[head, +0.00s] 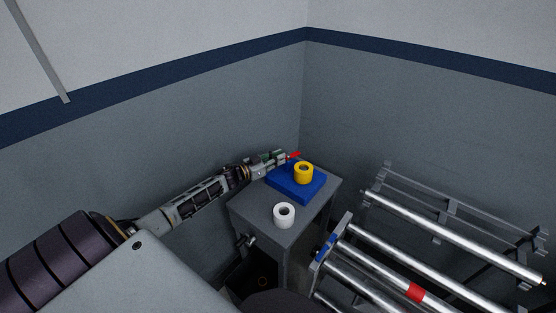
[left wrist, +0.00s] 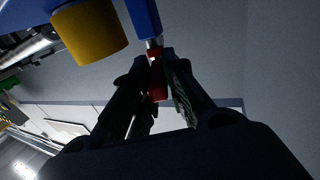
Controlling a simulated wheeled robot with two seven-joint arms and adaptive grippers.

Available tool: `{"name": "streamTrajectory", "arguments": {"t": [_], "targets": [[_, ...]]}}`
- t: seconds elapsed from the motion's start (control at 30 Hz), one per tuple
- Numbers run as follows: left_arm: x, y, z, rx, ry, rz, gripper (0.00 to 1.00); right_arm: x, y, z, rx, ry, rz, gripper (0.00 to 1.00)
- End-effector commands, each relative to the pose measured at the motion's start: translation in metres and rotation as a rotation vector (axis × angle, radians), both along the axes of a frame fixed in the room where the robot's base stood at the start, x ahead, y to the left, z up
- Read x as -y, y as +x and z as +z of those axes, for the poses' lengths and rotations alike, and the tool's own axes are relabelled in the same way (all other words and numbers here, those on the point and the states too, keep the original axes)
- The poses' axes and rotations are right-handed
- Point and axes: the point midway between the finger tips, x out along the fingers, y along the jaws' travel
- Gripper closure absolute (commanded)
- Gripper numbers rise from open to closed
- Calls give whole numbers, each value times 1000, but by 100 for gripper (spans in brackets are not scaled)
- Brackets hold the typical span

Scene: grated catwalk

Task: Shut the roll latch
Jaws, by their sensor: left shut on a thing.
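A blue block (head: 290,190) lies on a small grey table, with a yellow roll (head: 303,173) on it. A red latch handle (head: 294,155) shows at the block's far side, behind the yellow roll. My left gripper (head: 286,158) reaches in from the left and is shut on the handle. In the left wrist view my left gripper's fingers (left wrist: 156,75) close around the red handle (left wrist: 157,88), below a metal pin and blue part (left wrist: 144,18). The yellow roll (left wrist: 92,32) is beside them there. My right gripper is not in view.
A white roll (head: 284,215) stands on the grey table (head: 255,213), nearer than the block. A rack of metal rollers (head: 385,277), one with a red band, stands to the right. Walls (head: 215,140) meet in a corner close behind the table.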

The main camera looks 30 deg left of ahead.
Motion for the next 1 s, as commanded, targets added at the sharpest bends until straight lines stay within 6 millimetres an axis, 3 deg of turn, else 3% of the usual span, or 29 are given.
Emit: {"name": "streamTrajectory", "arguments": {"t": [0.33, 0.63, 0.67, 0.8, 1.0], "targets": [[0, 0, 1, 1, 0, -94, 100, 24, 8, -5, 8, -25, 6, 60], [-1, 0, 1, 1, 0, -95, 100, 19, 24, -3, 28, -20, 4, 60], [-1, 0, 1, 1, 0, -95, 82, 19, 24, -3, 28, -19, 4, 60], [-1, 0, 1, 1, 0, -95, 64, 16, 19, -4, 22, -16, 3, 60], [-1, 0, 1, 0, 0, -94, 64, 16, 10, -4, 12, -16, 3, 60]]}}
